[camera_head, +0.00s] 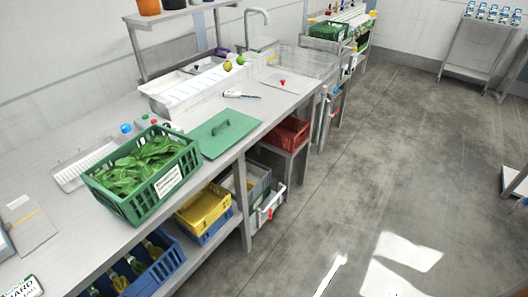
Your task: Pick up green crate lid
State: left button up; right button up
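The crate is open at the top and bears a white label. The lid's near left edge is close to the crate's rim; I cannot tell whether they touch. Neither of my grippers shows in the head view.
The counter (100,249) also holds a white tray (70,178), small bottles and a white-and-blue tool (240,95). A sink stands behind. Yellow (203,208), blue and red crates (287,134) sit below.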

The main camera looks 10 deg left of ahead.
aim_at(216, 136)
jog(key=u, duration=1.45)
jog(key=k, duration=0.15)
jog(key=z, duration=2.65)
jog(key=i, duration=1.2)
jog(key=u, duration=0.45)
jog(key=i, duration=0.75)
jog(key=u, duration=0.85)
